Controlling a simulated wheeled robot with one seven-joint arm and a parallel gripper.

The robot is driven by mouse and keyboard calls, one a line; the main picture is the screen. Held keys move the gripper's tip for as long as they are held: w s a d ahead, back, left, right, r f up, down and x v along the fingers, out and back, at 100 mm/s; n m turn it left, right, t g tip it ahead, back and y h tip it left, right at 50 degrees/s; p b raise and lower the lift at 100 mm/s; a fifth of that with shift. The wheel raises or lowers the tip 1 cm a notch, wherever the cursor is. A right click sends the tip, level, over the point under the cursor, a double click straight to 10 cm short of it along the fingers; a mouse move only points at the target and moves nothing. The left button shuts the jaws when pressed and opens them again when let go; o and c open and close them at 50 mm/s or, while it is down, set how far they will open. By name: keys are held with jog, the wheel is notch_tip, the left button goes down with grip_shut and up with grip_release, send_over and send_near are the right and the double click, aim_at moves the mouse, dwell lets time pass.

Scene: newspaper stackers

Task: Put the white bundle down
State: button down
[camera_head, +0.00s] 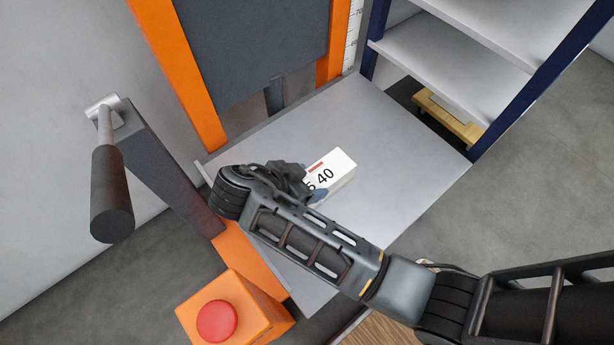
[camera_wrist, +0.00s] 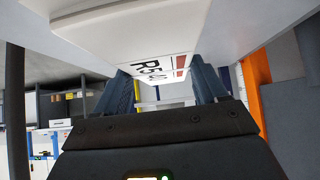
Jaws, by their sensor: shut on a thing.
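The white bundle (camera_head: 338,168) is a block with a dark printed label ending in "40" and a red strip. It appears over the grey metal platform (camera_head: 390,150) in the head view; I cannot tell whether it touches the platform. My gripper (camera_head: 314,192) is shut on its near-left end, and my wrist hides part of that end. In the wrist view the bundle (camera_wrist: 120,30) fills the upper middle, its label upside down between my two dark fingers (camera_wrist: 162,85).
A lever with a black handle (camera_head: 112,195) stands left of the platform. An orange box with a red button (camera_head: 217,320) is at the lower left. A blue-framed shelf rack (camera_head: 534,80) borders the platform at right. An orange frame with a grey panel (camera_head: 255,45) stands behind. Much of the platform is bare.

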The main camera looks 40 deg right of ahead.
jog(key=shift+c, duration=0.3)
grip_release()
jog(key=v, duration=0.7)
jog(key=shift+a+r+p, duration=0.2)
jog(key=shift+r+p, duration=0.05)
jog(key=shift+p, duration=0.05)
